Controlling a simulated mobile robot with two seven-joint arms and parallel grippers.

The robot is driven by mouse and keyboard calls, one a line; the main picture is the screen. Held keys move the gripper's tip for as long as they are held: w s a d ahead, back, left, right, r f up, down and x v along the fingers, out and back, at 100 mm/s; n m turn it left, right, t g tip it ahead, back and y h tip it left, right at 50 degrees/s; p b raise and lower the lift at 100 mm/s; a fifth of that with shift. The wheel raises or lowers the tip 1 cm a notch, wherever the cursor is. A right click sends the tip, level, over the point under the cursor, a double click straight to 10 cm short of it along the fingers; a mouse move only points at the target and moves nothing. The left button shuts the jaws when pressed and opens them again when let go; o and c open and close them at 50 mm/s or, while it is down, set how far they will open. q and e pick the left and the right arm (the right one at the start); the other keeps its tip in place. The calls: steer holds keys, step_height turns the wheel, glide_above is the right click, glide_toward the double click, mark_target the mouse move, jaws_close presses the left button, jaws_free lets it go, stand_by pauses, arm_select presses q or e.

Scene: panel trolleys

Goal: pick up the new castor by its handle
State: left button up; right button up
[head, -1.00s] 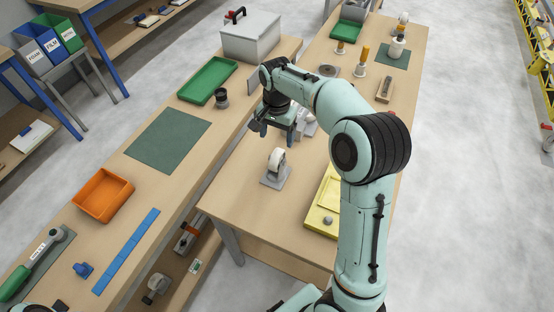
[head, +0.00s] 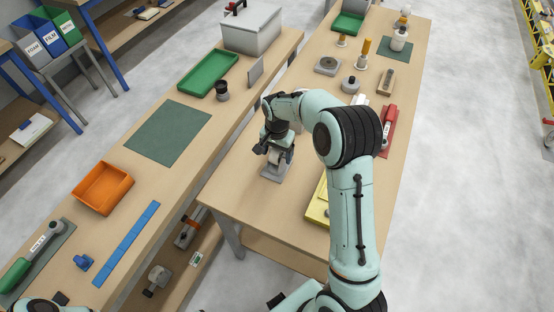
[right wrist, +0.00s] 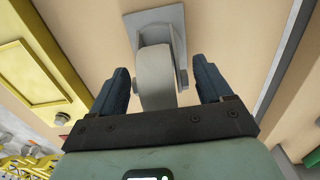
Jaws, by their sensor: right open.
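The castor has a pale wheel and a square grey plate (head: 272,176), which lies flat on the right bench. In the right wrist view the wheel (right wrist: 155,78) stands between my fingers, and the plate (right wrist: 172,18) lies beyond it. My right gripper (head: 275,157) is open over the castor, with one finger on each side of the wheel (right wrist: 162,70). A gap shows on the right side; contact on the left cannot be told. My gripper hides much of the castor in the head view, and I cannot make out a separate handle. My left gripper is not in view.
A red item (head: 389,128) and a grey round part (head: 350,84) lie farther back. The left bench holds an orange tray (head: 102,190) and a green mat (head: 165,132).

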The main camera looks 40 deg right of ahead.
jaws_close()
steer(key=shift+r, duration=0.1)
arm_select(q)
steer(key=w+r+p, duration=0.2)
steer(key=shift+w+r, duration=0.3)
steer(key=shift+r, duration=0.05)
arm_select(e)
step_height(320, 180, up, 20)
stand_by(0.4)
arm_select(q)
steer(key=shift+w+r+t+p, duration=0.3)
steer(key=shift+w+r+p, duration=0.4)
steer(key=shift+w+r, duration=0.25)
arm_select(e)
step_height(320, 180, up, 4)
steer(key=shift+f, duration=0.1)
